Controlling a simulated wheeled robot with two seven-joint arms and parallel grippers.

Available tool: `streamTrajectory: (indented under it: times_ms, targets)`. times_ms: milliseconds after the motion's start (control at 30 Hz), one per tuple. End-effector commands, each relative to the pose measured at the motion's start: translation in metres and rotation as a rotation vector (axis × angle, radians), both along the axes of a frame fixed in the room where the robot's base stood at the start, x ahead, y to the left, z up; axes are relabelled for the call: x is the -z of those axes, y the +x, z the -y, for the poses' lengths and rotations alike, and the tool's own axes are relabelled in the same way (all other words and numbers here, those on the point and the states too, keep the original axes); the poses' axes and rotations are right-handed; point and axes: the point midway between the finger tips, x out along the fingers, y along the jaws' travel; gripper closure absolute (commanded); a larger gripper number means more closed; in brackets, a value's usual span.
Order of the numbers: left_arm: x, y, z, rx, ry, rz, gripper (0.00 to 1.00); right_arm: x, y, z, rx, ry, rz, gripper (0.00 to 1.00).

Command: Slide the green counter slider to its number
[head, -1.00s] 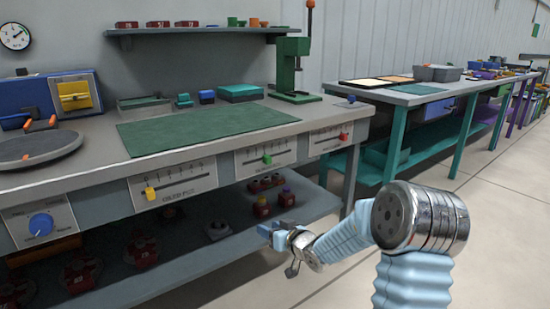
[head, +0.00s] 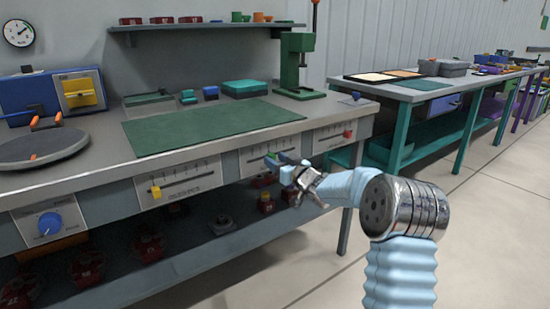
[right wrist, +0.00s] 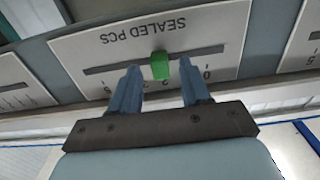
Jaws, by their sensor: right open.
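The green slider (right wrist: 160,66) sits in the slot of a pale scale panel (right wrist: 218,36) marked SEALED PCS, upside down in the right wrist view. It stands along the middle part of the slot; the exact number beside it is too small to read surely. My right gripper (right wrist: 159,70) is open, with one blue finger on each side of the slider and a visible gap to each. In the head view my right gripper (head: 279,168) is in front of this panel (head: 246,157) and largely hides the slider. My left gripper is out of view.
A yellow slider (head: 155,191) on the panel to the left and a red slider (head: 348,134) on the panel to the right share the bench front. A blue knob (head: 49,223) is at far left. A lower shelf with red parts lies under the bench.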

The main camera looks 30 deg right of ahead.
Motion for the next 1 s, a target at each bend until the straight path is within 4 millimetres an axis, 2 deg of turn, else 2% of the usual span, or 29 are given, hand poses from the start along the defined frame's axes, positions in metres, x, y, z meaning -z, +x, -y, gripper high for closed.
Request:
streamTrajectory:
  times_ms: [133,433,733,1000]
  targets:
    - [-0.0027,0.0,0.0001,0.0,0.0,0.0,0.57,-0.0004,0.0116,-0.0013,-0.001,0.001,0.0,0.53]
    - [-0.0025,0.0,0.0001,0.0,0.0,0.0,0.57,0.0002,0.0136,-0.0013,0.0,0.001,0.0,0.53]
    - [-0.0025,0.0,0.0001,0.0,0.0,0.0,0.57,0.0002,0.0133,-0.0012,0.0,0.001,0.0,0.99]
    - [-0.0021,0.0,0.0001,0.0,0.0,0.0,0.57,0.0004,0.0133,-0.0014,0.0,0.001,0.0,1.0]
